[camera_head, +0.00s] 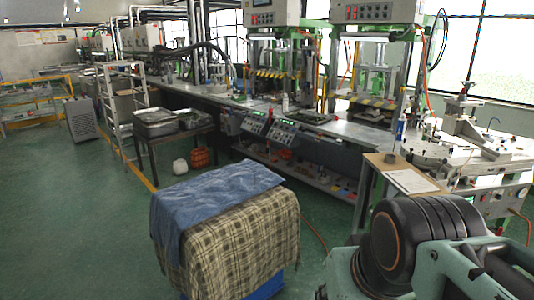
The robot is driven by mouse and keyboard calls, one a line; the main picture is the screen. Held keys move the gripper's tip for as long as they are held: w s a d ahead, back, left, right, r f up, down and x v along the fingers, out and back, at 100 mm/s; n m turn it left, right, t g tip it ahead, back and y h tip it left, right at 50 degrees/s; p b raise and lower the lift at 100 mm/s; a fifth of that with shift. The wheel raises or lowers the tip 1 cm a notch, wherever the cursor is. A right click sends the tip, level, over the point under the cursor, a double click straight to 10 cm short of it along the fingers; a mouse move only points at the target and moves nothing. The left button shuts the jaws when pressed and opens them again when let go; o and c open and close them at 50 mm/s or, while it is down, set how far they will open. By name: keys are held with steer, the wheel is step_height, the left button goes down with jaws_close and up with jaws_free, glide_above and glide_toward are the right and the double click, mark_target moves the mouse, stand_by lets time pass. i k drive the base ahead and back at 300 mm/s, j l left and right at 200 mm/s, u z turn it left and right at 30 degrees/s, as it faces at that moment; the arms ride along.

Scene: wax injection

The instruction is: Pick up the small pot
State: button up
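I cannot pick out a small pot for certain. A small dark round object (390,158) stands on a light wooden board at the right, beside a white sheet; it is too small to tell whether it is a pot. My gripper is not in view. Only part of my own arm shows, large, in the lower right corner, and it hides the floor behind it.
A stand draped with a plaid cloth (240,235) and a blue cloth (215,188) is in the middle foreground. The wooden board (372,160) adjoins a machine bench (470,170). A metal rack (118,105) and trays (155,122) stand left. Green floor is clear at left.

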mark_target(389, 159)
steer(key=i+j, duration=0.1)
steer(key=i, duration=0.45)
steer(key=i+z, duration=0.15)
steer(key=i, duration=0.4)
steer(key=i+j+z, duration=0.1)
steer(key=i+z, duration=0.35)
steer(key=i+j+z, duration=0.2)
steer(key=z, duration=0.3)
steer(key=i+j+z, duration=0.15)
steer(key=z, duration=0.35)
steer(key=i+j+z, duration=0.2)
steer(key=z, duration=0.25)
steer(key=j, duration=0.1)
